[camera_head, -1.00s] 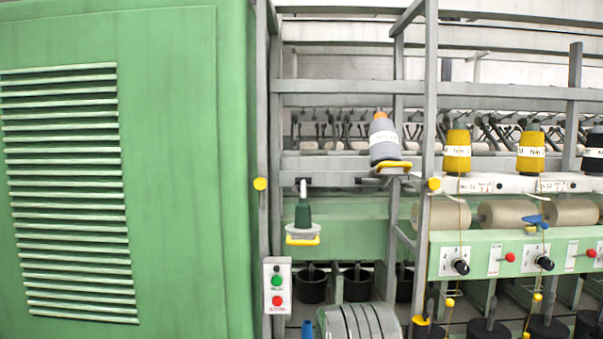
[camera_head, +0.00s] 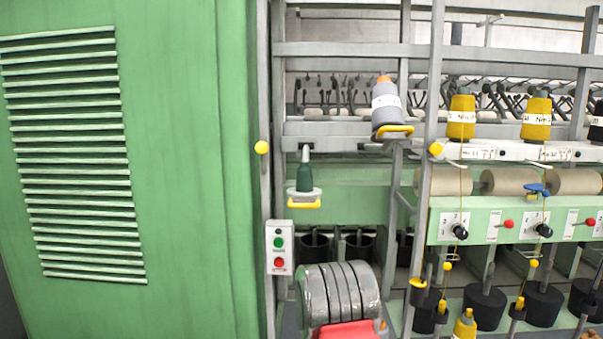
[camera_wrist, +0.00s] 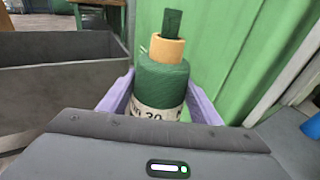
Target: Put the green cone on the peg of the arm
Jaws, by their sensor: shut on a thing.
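The green cone (camera_wrist: 163,82) shows in the wrist view, upright, with a tan tube top and a white lettered band low on it. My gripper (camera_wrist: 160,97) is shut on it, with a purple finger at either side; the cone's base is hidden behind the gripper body. A dark green strip shows above the tube; I cannot tell what it is. In the head view, an arm with a pale disc and yellow handle (camera_head: 304,204) bears an upright dark green piece (camera_head: 304,178) with a pale tip, probably its peg. My gripper is not visible there.
A grey-and-orange-topped cone (camera_head: 385,105) sits on another arm to the right. Yellow cones (camera_head: 461,118) stand farther right. A green cabinet (camera_head: 190,200) fills the left. A control box (camera_head: 279,247) and metal drum (camera_head: 340,292) are below. A grey bin (camera_wrist: 60,95) shows in the wrist view.

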